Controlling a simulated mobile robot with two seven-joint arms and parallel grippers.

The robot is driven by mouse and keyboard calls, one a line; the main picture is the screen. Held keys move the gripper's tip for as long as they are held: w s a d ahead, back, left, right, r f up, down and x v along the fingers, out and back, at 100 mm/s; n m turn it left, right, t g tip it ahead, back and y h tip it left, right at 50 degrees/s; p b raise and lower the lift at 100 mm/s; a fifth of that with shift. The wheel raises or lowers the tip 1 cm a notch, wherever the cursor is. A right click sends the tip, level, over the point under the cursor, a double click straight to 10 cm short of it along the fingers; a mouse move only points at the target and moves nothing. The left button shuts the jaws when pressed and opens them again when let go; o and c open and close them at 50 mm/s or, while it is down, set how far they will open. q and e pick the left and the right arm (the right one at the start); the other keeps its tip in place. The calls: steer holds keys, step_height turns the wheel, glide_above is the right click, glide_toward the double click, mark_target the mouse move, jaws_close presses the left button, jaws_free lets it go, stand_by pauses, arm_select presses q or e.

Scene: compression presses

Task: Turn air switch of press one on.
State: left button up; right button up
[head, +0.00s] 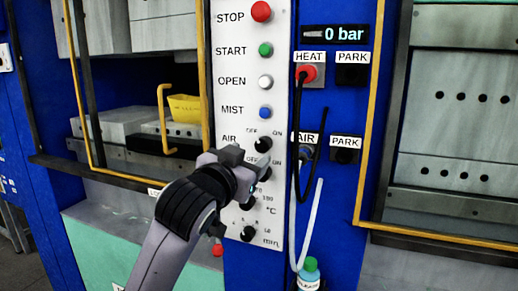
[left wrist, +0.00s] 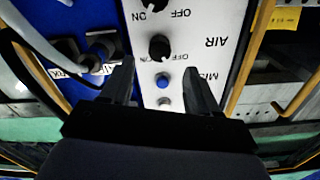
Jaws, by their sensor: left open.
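The white control panel (head: 232,60) has a black air switch (head: 263,145) beside the AIR label, with OFF and ON marks around it. In the left wrist view the panel appears upside down, and the air switch (left wrist: 159,47) sits just beyond the fingertips, roughly between them. I cannot tell which way its pointer faces. My left gripper (head: 245,166) is open and empty, just below and left of the switch in the head view; its fingers (left wrist: 160,68) show apart in the wrist view. It hides part of the knob below.
Stop (head: 261,12), start (head: 265,49), open (head: 265,82) and mist (head: 265,112) buttons line the panel above. Hoses plug into the heat (head: 307,73) and air (head: 306,152) ports on the right. Yellow-framed presses stand either side; a bottle (head: 310,272) is below.

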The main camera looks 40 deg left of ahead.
mark_target(261, 148)
arm_select(q)
steer(key=shift+p+x, duration=0.6)
steer(key=shift+x, duration=2.8)
steer(key=c, duration=1)
